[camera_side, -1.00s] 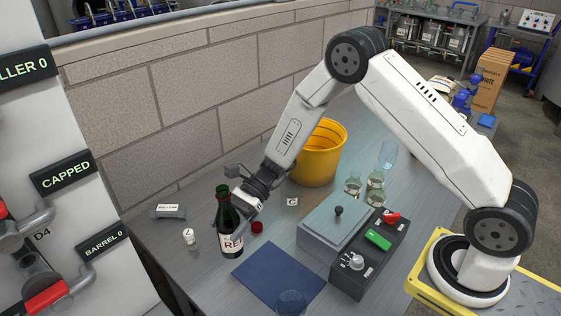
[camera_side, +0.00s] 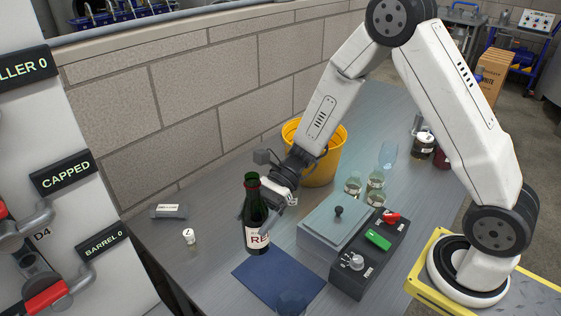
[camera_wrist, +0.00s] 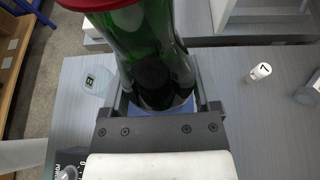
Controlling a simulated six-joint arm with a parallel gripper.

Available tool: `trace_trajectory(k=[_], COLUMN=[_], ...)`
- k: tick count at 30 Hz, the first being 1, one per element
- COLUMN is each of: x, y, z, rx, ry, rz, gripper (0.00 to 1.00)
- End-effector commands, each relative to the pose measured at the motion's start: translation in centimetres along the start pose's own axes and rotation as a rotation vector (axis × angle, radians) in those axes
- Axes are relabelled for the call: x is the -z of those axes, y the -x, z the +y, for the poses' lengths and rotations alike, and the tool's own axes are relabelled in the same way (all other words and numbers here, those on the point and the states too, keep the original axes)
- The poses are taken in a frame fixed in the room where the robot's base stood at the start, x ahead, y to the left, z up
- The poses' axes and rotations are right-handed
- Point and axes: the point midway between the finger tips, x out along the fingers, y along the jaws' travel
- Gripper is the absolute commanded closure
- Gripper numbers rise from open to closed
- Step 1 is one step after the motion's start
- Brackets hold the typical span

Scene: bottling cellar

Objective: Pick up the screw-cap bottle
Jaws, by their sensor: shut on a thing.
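The green glass bottle (camera_side: 256,232) stands upright in the side view, with a white label and a reddish rim at its neck. My gripper (camera_side: 262,207) is shut on its body from the right side. In the wrist view the bottle (camera_wrist: 140,45) fills the top middle between my gripper's fingers (camera_wrist: 160,92), and its red top (camera_wrist: 100,4) is cut off by the frame edge. I cannot tell whether its base touches the table.
A blue mat (camera_side: 275,282) lies in front of the bottle. A grey control box (camera_side: 365,255) and several glasses (camera_side: 376,180) stand to the right, a yellow bucket (camera_side: 325,165) behind.

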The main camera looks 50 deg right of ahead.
Motion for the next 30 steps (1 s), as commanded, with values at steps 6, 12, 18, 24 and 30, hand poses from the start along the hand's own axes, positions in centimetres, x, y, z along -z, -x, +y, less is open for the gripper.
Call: trace_trajectory(k=[6,12,18,24,30], x=[-0.7,-1.1,-1.4,-1.6,-1.7], y=[0.8,1.2,1.7,1.9,2.0], z=[1.7,3.0,4.0,4.7,5.0], rx=[0.003,0.002,0.001,0.001,0.001], ry=[0.002,0.001,0.002,0.001,0.002], rz=[-0.002,-0.002,-0.001,-0.002,-0.002], gripper=[1.00,1.00,1.00,1.00,1.00])
